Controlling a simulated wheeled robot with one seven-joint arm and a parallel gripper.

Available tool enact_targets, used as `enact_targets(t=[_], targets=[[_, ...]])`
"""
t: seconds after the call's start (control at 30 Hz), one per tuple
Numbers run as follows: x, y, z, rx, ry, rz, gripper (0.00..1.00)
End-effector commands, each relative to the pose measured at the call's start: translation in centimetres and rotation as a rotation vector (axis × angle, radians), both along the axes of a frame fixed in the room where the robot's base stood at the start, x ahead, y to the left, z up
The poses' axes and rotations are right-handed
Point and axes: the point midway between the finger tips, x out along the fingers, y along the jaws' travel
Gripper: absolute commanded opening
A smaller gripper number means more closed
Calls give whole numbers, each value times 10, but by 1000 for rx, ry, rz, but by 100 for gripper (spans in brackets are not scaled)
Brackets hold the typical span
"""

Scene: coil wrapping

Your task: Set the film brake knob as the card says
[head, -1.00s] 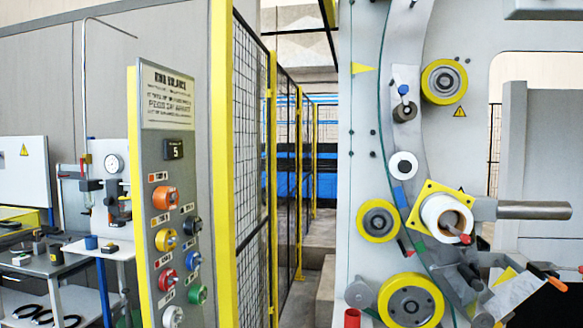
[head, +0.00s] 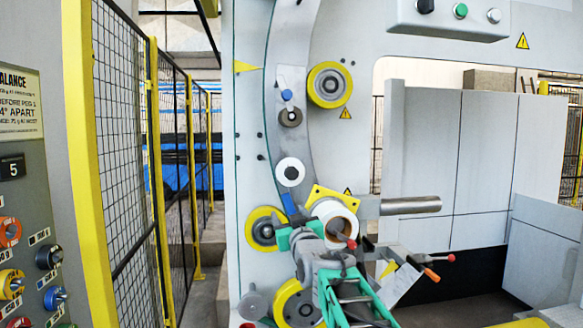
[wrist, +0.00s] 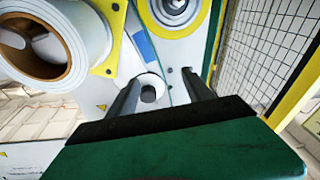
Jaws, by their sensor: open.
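The card (head: 20,105) on the grey panel is cut off at the left edge of the head view; parts of lines about "before peg 1", "4° apart" and a weight in g show. I cannot tell which knob is the film brake knob. On the machine are a blue-topped knob (head: 286,95) and a white round part (head: 290,172). A white film roll (head: 333,215) sits by a yellow plate. My gripper (wrist: 161,92) is open and empty, its fingers pointing at the machine face, with the white round part (wrist: 151,88) showing between them. The roll (wrist: 45,45) is beside it.
The panel has a display (head: 12,167) reading 5 and several coloured knobs. A mesh fence (head: 125,150) stands left of the machine. A steel bar (head: 410,205) juts right from beside the roll. Yellow-rimmed rollers (head: 330,85) are close around my gripper.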

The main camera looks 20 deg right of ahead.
Motion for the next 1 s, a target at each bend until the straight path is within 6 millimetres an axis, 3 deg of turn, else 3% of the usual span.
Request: enact_targets(t=[0.03,0.1,0.2,0.6,0.93,1.0], targets=[[10,-15,26,-20,-85,-14,59],[13,-28,51,-42,-183,-27,59],[18,-34,66,-55,-235,-34,59],[76,-43,93,-56,-235,-37,59],[84,-43,92,-56,-236,-37,59],[84,-43,92,-56,-236,-37,55]])
